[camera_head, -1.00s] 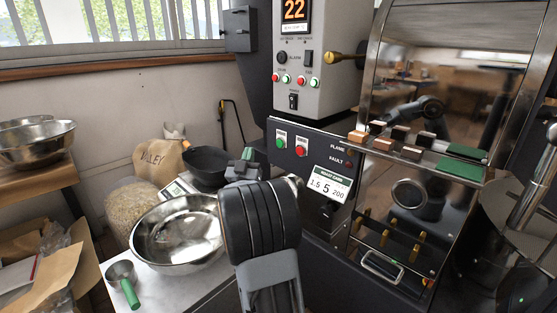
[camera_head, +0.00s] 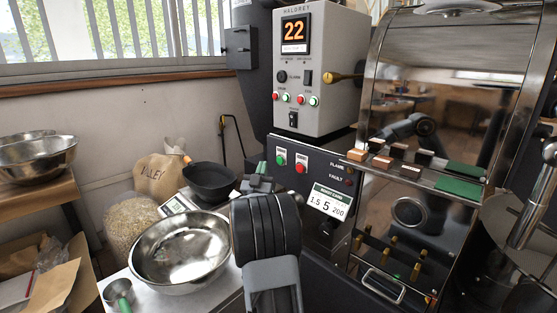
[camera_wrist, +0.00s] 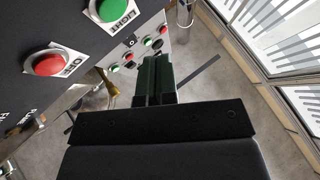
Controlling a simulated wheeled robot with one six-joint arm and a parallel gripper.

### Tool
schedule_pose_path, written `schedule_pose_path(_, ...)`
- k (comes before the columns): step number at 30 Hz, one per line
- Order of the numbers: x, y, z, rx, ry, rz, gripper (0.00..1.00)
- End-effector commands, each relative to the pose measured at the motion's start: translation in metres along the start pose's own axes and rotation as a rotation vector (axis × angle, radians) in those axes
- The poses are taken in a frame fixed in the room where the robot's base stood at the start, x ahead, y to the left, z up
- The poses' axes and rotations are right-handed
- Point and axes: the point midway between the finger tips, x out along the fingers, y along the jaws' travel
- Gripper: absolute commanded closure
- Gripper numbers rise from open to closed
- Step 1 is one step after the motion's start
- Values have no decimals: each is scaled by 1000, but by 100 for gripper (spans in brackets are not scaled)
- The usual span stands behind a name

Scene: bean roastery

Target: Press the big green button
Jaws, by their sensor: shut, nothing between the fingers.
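The big green button (camera_head: 281,160) sits on the dark upright panel of the roaster, left of a big red button (camera_head: 300,167). In the wrist view the green button (camera_wrist: 112,9) is at the top, partly cut off, on a white label reading LIGHT. The red button (camera_wrist: 49,63) is to its lower left. My gripper (camera_head: 257,182) is left of and below the green button in the head view, partly behind my wrist. In the wrist view my gripper's fingers (camera_wrist: 155,68) are together, empty and apart from both buttons.
Small red and green buttons (camera_head: 296,98) line the grey control box above. A steel bowl (camera_head: 180,250) and a black pan (camera_head: 211,181) stand left of my arm. A rack of sample blocks (camera_head: 411,171) sticks out at right. A brass handle (camera_head: 343,77) juts from the roaster.

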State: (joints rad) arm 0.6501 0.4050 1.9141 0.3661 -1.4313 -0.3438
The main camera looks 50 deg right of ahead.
Motion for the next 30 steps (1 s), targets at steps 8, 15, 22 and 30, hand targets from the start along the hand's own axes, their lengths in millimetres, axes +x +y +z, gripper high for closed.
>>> schedule_pose_path(8, 18, 15, 16, 0, 0, 2, 100)
schedule_pose_path(15, 26, 20, 20, 0, 0, 0, 100)
schedule_pose_path(22, 28, 20, 21, 0, -1, 0, 100)
schedule_pose_path(30, 27, 20, 21, 0, -1, 0, 100)
